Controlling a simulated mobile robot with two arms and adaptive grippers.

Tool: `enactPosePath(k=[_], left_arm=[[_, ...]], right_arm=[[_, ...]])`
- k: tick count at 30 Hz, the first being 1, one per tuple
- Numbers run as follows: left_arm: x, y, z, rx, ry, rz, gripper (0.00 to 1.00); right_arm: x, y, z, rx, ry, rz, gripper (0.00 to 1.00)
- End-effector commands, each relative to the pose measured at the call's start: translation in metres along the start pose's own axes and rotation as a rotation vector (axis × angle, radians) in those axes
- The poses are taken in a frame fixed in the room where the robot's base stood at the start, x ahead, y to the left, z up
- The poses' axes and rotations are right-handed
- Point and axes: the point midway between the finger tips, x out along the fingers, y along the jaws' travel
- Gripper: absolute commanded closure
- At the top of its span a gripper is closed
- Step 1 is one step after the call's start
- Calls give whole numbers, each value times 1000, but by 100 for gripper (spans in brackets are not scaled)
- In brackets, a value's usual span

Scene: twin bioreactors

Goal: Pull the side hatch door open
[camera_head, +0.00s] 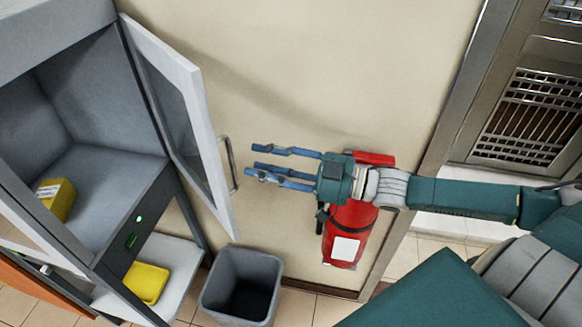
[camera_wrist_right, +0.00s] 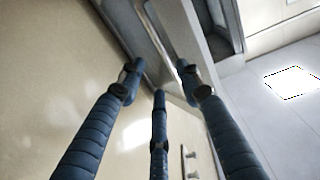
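The side hatch door (camera_head: 180,120), a pale frame with a glass pane, stands swung open from the grey cabinet (camera_head: 110,185) in the head view. Its metal bar handle (camera_head: 233,165) is on the outer face, facing my right gripper (camera_head: 252,162). The right gripper is open and empty, with its blue fingers spread apart. Its fingertips point at the handle and appear just short of it. In the wrist view the open fingers (camera_wrist_right: 160,82) reach toward a pale door edge or bar; contact cannot be told. My left gripper is not in view.
A red fire extinguisher (camera_head: 348,232) hangs on the wall behind my right wrist. A grey bin (camera_head: 242,285) stands below the door. Yellow boxes sit inside the cabinet (camera_head: 58,198) and on the lower shelf (camera_head: 146,283). The wall (camera_head: 330,70) above the gripper is clear.

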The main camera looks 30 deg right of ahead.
Motion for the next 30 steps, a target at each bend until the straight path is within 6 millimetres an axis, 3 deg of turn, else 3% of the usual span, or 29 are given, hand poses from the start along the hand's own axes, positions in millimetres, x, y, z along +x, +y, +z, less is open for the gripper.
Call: enactPosePath(k=[15, 30], left_arm=[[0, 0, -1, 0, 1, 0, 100], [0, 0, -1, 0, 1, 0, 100]], right_arm=[[-45, -1, 1, 2, -1, 1, 65], [-64, -1, -1, -1, 2, -2, 65]])
